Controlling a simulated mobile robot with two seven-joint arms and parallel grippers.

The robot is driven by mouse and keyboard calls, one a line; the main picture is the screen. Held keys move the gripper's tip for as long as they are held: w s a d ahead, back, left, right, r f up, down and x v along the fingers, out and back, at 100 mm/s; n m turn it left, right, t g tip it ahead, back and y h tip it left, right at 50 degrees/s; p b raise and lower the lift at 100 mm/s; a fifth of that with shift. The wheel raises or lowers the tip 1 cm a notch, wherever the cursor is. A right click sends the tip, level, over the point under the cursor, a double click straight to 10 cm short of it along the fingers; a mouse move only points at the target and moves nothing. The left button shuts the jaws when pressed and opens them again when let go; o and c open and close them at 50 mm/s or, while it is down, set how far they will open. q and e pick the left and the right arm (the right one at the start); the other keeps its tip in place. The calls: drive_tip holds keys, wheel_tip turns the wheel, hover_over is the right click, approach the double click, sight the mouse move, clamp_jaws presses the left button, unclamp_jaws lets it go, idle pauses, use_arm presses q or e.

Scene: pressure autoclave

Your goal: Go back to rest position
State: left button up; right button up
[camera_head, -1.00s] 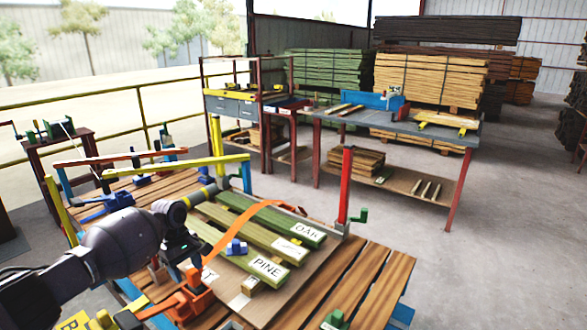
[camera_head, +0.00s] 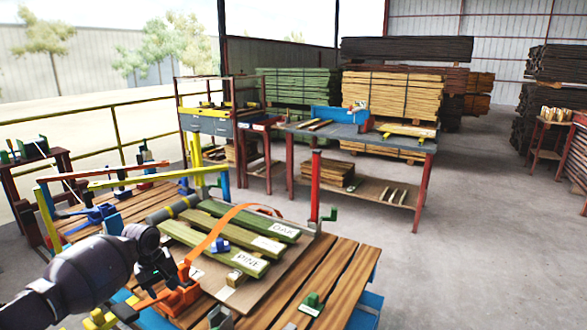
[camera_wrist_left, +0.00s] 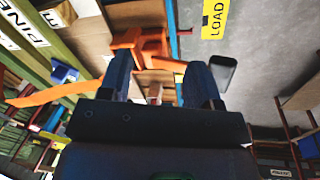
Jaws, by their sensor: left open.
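My left gripper (camera_head: 165,272) comes in from the left in the head view, low over the left side of the near workbench. In the left wrist view its two dark fingers (camera_wrist_left: 160,82) stand apart, with a gap between them. An orange clamp-like block (camera_head: 180,293) is close by the gripper on the bench and also shows beyond the fingers in the wrist view (camera_wrist_left: 138,45). An orange strap (camera_head: 222,228) arches over the green boards. I cannot tell whether the fingers touch the orange block. My right gripper is not in view.
The slatted workbench (camera_head: 318,268) holds green boards marked OAK (camera_head: 272,227) and PINE (camera_head: 222,248). A red post (camera_head: 315,185) rises at its far right corner. A grey table (camera_head: 355,137) stands behind. The concrete floor (camera_head: 480,235) at right is clear.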

use_arm(q)
drive_tip(key=w+d+r+m+t, duration=0.4)
drive_tip(key=d+r+m+t, duration=0.1)
drive_tip(key=d+m, duration=0.2)
drive_tip(key=s+d+f+m+t+h, duration=0.4)
drive_tip(key=s+d+m+t, duration=0.2)
drive_tip(key=s+d, duration=0.3)
drive_tip(key=s+a+f+n+y, duration=0.1)
drive_tip(key=s+a+f, duration=0.2)
drive_tip(key=s, duration=0.9)
drive_tip(key=s+a+f+n+g+y, duration=0.1)
drive_tip(key=s+a+f+y, duration=0.1)
drive_tip(key=s+f, duration=0.5)
drive_tip(key=s+a+f+n+y, duration=0.2)
drive_tip(key=s+a+f, duration=0.2)
drive_tip(key=s, duration=1.3)
drive_tip(key=shift+a+f+g, duration=0.25)
drive_tip(key=shift+f+g, duration=0.05)
drive_tip(key=shift+f, duration=0.2)
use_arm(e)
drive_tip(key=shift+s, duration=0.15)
